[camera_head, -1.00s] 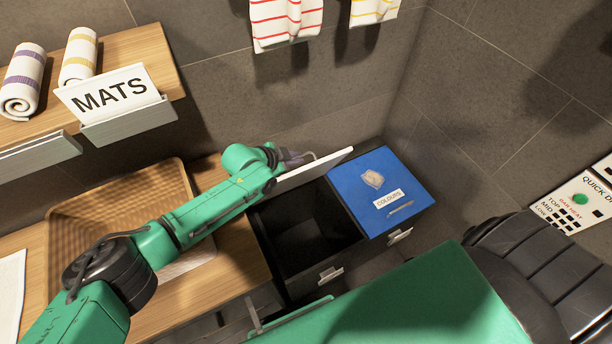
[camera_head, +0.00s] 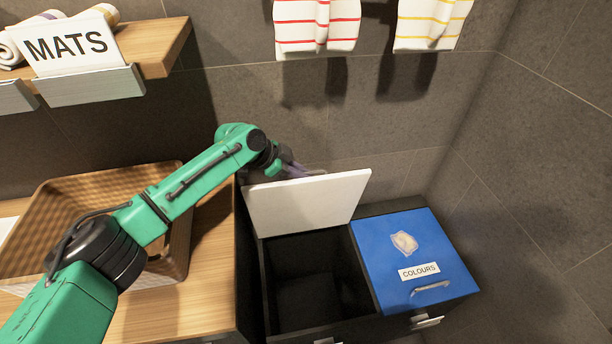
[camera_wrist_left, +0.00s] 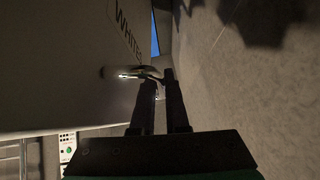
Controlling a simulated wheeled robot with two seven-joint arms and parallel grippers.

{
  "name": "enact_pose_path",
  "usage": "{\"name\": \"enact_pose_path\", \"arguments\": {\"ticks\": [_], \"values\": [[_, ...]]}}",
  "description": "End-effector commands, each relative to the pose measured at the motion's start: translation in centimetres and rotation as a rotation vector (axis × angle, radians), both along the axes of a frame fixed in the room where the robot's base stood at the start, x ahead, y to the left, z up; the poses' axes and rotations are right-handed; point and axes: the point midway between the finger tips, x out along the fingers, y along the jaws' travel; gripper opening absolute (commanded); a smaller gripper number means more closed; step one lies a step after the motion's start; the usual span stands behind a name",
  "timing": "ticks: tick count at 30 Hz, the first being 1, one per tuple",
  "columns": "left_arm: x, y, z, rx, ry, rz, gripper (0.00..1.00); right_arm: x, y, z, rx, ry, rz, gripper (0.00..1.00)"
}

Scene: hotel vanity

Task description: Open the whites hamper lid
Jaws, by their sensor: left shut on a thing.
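The whites hamper lid (camera_head: 308,203) is a white panel standing raised, close to upright, at the back of the dark hamper (camera_head: 312,285). The compartment under it is open and looks empty. In the left wrist view the lid (camera_wrist_left: 60,60) carries the word WHITES and a metal handle (camera_wrist_left: 138,73). My left gripper (camera_wrist_left: 160,80) is shut on the handle; in the head view it (camera_head: 296,170) is behind the lid's top edge, and the fingers are partly hidden. My right gripper is not in view.
The blue colours lid (camera_head: 415,255) beside the open compartment is closed. A wicker basket (camera_head: 180,235) sits on the wooden counter (camera_head: 210,285) at left. A shelf with a MATS sign (camera_head: 70,48) and hanging striped towels (camera_head: 318,25) are above. A tiled wall is close behind.

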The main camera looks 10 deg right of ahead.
Motion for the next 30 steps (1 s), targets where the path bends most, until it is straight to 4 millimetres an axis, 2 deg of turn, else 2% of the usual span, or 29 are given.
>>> {"name": "enact_pose_path", "arguments": {"ticks": [1, 2, 3, 13, 17, 23, 30], "values": [[0.1, -0.2, 0.4, -0.009, -0.007, 0.0, 0.0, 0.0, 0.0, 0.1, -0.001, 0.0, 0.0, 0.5], [0.1, -0.2, 0.4, -0.009, -0.007, 0.0, 0.16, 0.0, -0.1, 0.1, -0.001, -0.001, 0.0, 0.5], [0.1, -0.3, 0.5, -0.009, -0.008, 0.0, 0.24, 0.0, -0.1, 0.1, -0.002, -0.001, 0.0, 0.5], [0.1, 0.0, 0.4, -0.005, -0.006, 0.001, 0.24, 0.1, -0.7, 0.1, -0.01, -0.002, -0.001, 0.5], [0.0, 0.9, 1.2, -0.006, -0.007, 0.001, 0.24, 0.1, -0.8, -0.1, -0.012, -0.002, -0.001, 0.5], [-0.5, 3.7, 4.0, -0.005, -0.009, 0.002, 0.24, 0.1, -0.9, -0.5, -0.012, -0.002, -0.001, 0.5], [-1.4, 7.8, 8.1, -0.006, -0.009, 0.002, 0.24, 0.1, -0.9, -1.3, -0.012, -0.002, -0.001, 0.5]]}}
